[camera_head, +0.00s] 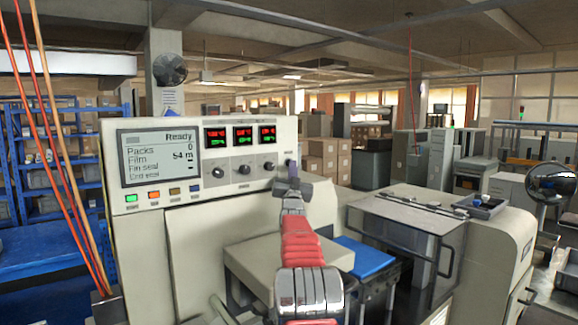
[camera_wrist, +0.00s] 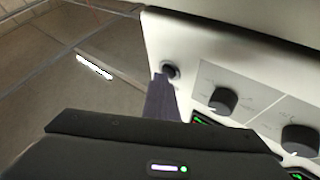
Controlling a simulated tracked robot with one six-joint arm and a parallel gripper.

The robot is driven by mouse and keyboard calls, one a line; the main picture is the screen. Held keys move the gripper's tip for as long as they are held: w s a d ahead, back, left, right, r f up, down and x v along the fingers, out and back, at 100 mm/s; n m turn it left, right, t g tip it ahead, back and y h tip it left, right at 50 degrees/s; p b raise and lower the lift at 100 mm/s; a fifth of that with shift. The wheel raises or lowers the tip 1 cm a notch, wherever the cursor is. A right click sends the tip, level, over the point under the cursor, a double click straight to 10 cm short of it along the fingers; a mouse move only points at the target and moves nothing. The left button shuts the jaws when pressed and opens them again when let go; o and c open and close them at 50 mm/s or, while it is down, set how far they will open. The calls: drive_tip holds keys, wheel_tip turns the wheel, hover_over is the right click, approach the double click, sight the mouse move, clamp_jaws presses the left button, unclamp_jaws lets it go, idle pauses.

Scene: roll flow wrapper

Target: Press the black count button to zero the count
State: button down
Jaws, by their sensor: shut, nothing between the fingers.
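The black count button (camera_wrist: 170,71) is a small round dark button near the edge of the pale control panel in the wrist view. My gripper (camera_wrist: 161,80) is shut and empty. Its tip overlaps the button's lower left side in the wrist view; I cannot tell whether it touches. In the head view my gripper (camera_head: 291,182) is at the panel's right end, and the button is mostly hidden behind it. The display (camera_head: 160,158) reads "Ready", Packs 0, Film 54 m, with seal bars below.
Dark knobs (camera_head: 244,169) sit left of my gripper in the head view, under red and green readouts (camera_head: 241,135). Colored buttons (camera_head: 154,195) line the panel below the display. A clear guard (camera_head: 408,235) and a blue pad (camera_head: 364,257) are lower right.

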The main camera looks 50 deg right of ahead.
drive_tip(key=shift+s, duration=0.1)
drive_tip(key=shift+s+a, duration=0.2)
drive_tip(key=shift+s, duration=0.45)
drive_tip(key=shift+s, duration=0.15)
drive_tip(key=s, duration=0.2)
drive_tip(key=s+a, duration=0.1)
drive_tip(key=s, duration=0.1)
drive_tip(key=shift+s, duration=0.3)
drive_tip(key=shift+a, duration=0.15)
idle(0.7)
